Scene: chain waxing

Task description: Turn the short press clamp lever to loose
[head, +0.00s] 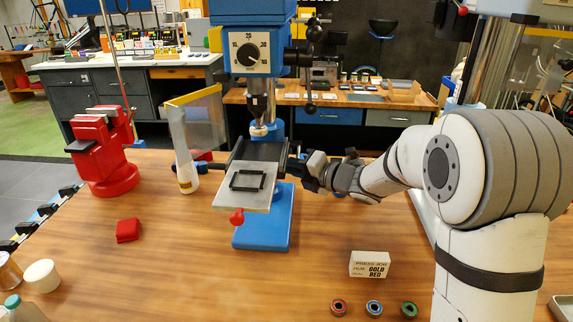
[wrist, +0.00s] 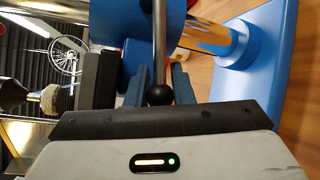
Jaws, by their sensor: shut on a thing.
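The blue press (head: 252,50) stands in the middle of the workbench in the head view, over a grey plate (head: 228,197) that carries a black square frame. My gripper (head: 298,165) reaches in from the right, beside the press table. In the wrist view a thin metal clamp lever (wrist: 159,40) with a black ball knob (wrist: 159,95) lies between the two fingers of my gripper (wrist: 162,84). The gripper is shut on this lever near its ball end. In the head view the gripper hides the lever. I cannot tell the lever's clamp setting.
A red vise (head: 100,150) stands at the left, and a white bottle (head: 182,150) is left of the press. A red knob (head: 237,216) sticks out at the plate's front. A printed card (head: 370,264) and small coloured rings lie front right. The bench front centre is clear.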

